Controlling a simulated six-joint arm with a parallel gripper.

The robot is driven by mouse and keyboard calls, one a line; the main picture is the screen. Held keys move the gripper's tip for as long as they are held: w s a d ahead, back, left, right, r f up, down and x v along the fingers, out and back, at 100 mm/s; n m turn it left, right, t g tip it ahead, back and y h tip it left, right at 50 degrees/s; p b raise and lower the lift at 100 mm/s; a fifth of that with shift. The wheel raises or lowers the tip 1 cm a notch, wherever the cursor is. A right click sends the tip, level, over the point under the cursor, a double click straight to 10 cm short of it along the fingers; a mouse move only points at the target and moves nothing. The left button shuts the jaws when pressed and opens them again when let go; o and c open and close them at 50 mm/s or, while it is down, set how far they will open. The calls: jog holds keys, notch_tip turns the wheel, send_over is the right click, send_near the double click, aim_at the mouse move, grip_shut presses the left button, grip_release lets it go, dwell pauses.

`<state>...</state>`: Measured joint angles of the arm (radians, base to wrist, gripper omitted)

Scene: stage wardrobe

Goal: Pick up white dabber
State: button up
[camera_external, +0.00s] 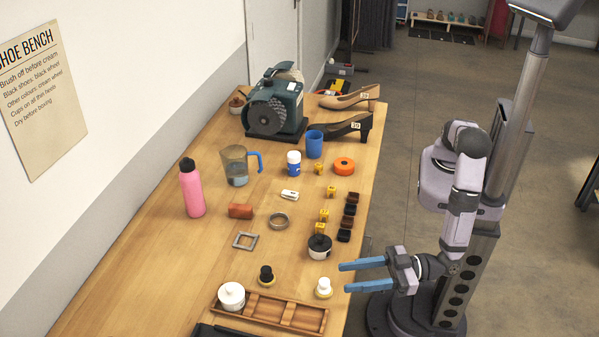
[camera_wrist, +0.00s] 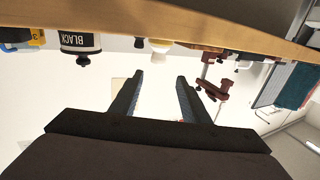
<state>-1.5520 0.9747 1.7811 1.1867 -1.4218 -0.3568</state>
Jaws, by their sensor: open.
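The white dabber (camera_external: 323,288) stands upright on the bench near its right edge, with a white knob on a yellowish base. In the wrist view, which is upside down, a pale knobbed shape that looks like the white dabber (camera_wrist: 160,44) shows beyond the fingertips. My gripper (camera_external: 345,277) is open and empty, its blue fingers pointing left at the bench edge, just right of the dabber and apart from it. The two fingers also show in the wrist view (camera_wrist: 160,77), spread with a clear gap.
A black dabber (camera_external: 266,275) stands left of the white one. A wooden tray (camera_external: 309,318) with a white jar (camera_external: 231,296) lies in front. A black-lidded jar (camera_external: 320,246) stands behind, near small yellow blocks (camera_external: 324,215). The bench between the dabbers is clear.

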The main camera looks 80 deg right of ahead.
aim_at(325, 281)
jog(key=shift+w+a+f+p, duration=0.2)
jog(key=shift+w+f+p, duration=0.1)
jog(key=shift+w+f, duration=0.5)
jog(key=shift+w+a+f, duration=0.15)
jog(key=shift+w+f, duration=0.05)
jog(key=shift+w, duration=0.05)
jog(key=shift+d+p+x, duration=0.1)
jog(key=shift+p+x, duration=0.45)
jog(key=shift+x, duration=0.35)
jog(key=shift+d+p+x, duration=0.15)
jog(key=shift+p+x, duration=0.35)
jog(key=shift+x, duration=1.25)
jog(key=shift+r, duration=0.1)
grip_shut()
